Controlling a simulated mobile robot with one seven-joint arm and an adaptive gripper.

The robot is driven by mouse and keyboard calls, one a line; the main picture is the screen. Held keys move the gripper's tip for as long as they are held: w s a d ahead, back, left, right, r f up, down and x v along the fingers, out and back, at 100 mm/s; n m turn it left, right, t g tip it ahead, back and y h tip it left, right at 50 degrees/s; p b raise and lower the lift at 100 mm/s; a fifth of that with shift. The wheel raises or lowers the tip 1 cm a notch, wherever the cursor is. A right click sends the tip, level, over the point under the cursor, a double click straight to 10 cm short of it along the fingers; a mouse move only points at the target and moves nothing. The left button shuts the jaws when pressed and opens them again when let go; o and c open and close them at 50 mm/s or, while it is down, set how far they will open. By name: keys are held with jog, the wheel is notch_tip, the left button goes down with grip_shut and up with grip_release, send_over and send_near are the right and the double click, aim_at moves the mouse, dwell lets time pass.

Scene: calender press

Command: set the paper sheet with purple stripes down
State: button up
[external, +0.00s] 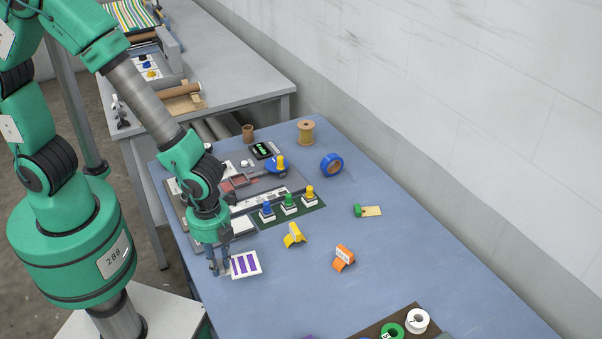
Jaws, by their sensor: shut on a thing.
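The paper sheet with purple stripes (246,264) is a small white sheet at the left front of the blue table (365,258). My gripper (219,269) is shut on its left edge and points down. The sheet looks nearly flat and close to the tabletop; I cannot tell whether it touches the table. The tips of the fingers are small and partly blend with the sheet's edge.
A yellow clip (294,235) and an orange clip (343,257) lie to the right. Behind are knobs on a green plate (289,213) and the grey press (240,195). A dark tray with rings (417,320) is at the front. The table between is clear.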

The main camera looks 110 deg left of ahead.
jog(key=shift+w, duration=0.1)
jog(key=shift+w+a+r, duration=0.1)
jog(key=shift+w+r, duration=0.15)
jog(key=shift+w, duration=0.55)
jog(key=shift+n, duration=0.9)
jog(key=w+p, duration=0.1)
jog(key=w, duration=0.4)
jog(key=w+p, duration=0.2)
jog(key=w, duration=0.4)
jog(key=w+a+p, duration=0.1)
jog(key=w, duration=0.5)
jog(key=shift+a+r+p, duration=0.1)
jog(key=shift+p, duration=0.2)
jog(key=shift+w+a+f, duration=0.1)
jog(key=shift+w+f, duration=0.15)
jog(key=shift+w, duration=0.7)
jog(key=shift+w, duration=0.15)
jog(key=w, duration=0.5)
jog(key=w+f, duration=0.1)
jog(key=w, duration=0.9)
jog(key=shift+w+a+f, duration=0.2)
jog(key=shift+w+a, duration=0.1)
jog(key=shift+w, duration=0.05)
